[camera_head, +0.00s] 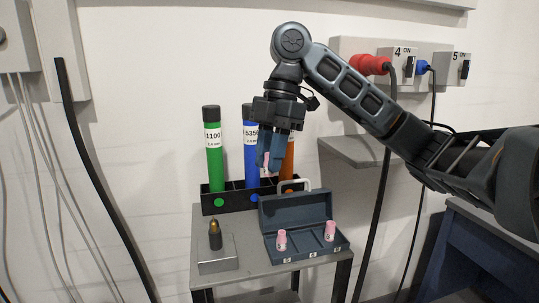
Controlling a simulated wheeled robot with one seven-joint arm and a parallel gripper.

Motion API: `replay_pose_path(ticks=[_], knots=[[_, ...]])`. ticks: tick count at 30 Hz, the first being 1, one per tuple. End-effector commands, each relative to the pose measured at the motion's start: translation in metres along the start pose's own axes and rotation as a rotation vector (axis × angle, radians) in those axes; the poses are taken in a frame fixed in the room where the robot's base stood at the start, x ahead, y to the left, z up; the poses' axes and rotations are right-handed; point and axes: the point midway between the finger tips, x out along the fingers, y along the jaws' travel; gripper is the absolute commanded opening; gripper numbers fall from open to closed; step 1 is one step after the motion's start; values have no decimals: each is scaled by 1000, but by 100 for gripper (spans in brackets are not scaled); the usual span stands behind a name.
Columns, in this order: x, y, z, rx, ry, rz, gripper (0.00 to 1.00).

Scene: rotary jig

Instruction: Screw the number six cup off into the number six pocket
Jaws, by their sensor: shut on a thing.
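My gripper (268,168) points down in front of the coloured tubes, above the small table. Its fingers are shut on a small pale pink cup, mostly hidden between them. A dark torch head (215,238) stands upright on a grey block at the table's left, with a bare brassy tip and no cup on it. An open blue-grey case (294,213) stands at the right, below and slightly right of my gripper. One pink cup (281,240) stands in its left pocket and another (330,231) in its right pocket. The middle pocket (306,238) looks empty.
A black rack (213,201) behind holds a green tube (214,160), a blue tube (250,140) and an orange tube (288,158). The case's raised lid and handle stand close below my gripper. Bare grey tabletop (245,255) lies between block and case.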

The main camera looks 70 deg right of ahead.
Motion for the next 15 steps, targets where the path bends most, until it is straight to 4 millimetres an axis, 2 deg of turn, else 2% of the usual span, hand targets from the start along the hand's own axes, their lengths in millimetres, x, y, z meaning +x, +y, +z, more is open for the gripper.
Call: replay_pose_path(ticks=[15], knots=[[-20, 0, -6, 1, 0, 0, 0]])
